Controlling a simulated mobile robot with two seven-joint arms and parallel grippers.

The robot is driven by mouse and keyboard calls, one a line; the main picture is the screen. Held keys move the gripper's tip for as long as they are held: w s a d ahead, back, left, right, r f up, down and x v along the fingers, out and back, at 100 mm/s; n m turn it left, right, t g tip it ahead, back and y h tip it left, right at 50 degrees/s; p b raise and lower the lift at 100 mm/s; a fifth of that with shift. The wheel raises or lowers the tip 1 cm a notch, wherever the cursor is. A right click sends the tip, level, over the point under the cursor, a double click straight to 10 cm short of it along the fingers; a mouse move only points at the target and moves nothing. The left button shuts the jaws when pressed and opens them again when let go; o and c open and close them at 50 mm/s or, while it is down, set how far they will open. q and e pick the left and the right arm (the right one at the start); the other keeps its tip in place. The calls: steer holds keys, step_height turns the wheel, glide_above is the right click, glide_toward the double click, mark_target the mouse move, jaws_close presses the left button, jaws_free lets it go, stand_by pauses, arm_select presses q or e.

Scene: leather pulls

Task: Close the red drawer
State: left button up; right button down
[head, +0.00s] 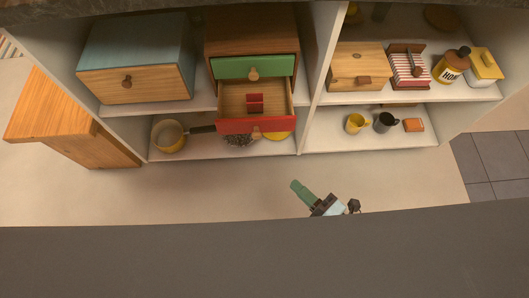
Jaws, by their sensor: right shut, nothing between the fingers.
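The red drawer (256,125) is pulled out from the lower part of a small wooden chest (252,35) on the shelf unit. Its pale wooden inside shows, with a small red block-like thing (255,103) in it. A leather-coloured pull sits on its red front. Above it, the green drawer (253,68) is shut. My right gripper (299,189) is below and to the right of the red drawer in the picture, apart from it. It is shut and empty. My left gripper is not in view.
A blue-topped wooden box (137,60) stands left of the chest. A pan (170,137) is on the lower shelf. A wooden box (358,66), striped item (408,70), honey jar (451,66) and mugs are at right. The floor before the shelves is clear.

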mark_target(263, 109)
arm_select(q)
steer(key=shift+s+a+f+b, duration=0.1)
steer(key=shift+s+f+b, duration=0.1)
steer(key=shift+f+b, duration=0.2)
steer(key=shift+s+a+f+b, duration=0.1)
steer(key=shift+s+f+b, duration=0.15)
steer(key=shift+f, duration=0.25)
arm_select(e)
steer(key=w+a+n+y, duration=0.1)
steer(key=w+a+n, duration=0.1)
steer(key=w+a, duration=0.6)
steer(key=w, duration=0.3)
steer(key=shift+w+n+g, duration=0.3)
steer(key=shift+w, duration=0.05)
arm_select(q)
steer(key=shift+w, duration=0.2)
arm_select(e)
steer(key=shift+a, duration=0.1)
